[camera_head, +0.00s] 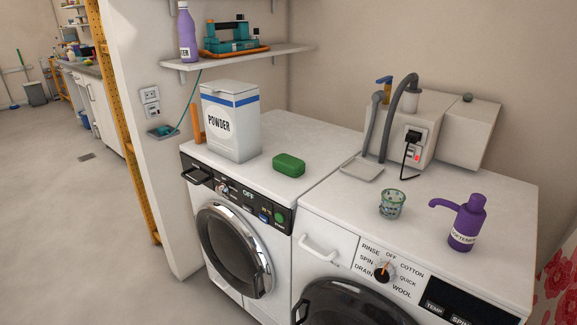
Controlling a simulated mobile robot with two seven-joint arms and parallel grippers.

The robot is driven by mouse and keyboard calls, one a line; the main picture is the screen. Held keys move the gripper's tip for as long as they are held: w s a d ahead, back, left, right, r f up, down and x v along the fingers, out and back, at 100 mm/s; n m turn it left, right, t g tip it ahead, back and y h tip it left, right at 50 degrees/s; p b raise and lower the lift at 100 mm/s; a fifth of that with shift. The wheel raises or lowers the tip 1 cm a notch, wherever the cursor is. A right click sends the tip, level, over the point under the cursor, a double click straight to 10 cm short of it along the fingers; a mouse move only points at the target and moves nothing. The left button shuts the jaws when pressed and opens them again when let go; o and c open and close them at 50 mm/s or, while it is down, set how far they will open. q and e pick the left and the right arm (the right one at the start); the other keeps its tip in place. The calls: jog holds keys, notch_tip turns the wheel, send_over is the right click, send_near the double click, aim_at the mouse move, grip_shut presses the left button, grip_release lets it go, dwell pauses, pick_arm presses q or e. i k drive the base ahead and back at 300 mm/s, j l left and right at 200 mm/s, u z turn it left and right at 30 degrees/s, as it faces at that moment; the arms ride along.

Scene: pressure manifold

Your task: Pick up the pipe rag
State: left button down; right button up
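I cannot make out anything that is clearly a pipe rag. A flat pale grey piece (361,169) lies on the machine tops at the foot of the grey hoses (377,125); I cannot tell whether it is cloth or a tray. The hoses rise beside a white box (425,117) with a black plug in its front. Neither of my grippers is in view.
A powder box (230,122) and a green soap-like block (289,165) stand on the left washer (325,130). A glass (392,204) and a purple pump bottle (467,222) stand on the right washer (330,205). A shelf (285,51) hangs above; floor is clear at left.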

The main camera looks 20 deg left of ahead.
aim_at(287, 165)
jog(key=i+j, duration=0.15)
jog(key=j, duration=0.2)
jog(key=i+j, duration=0.1)
jog(key=j, duration=0.25)
jog(key=i+j, duration=0.15)
jog(key=j, duration=0.25)
jog(key=i+j, duration=0.1)
jog(key=j, duration=0.25)
jog(key=i+j+z, duration=0.1)
jog(key=j+z, duration=0.45)
jog(key=i+l, duration=0.05)
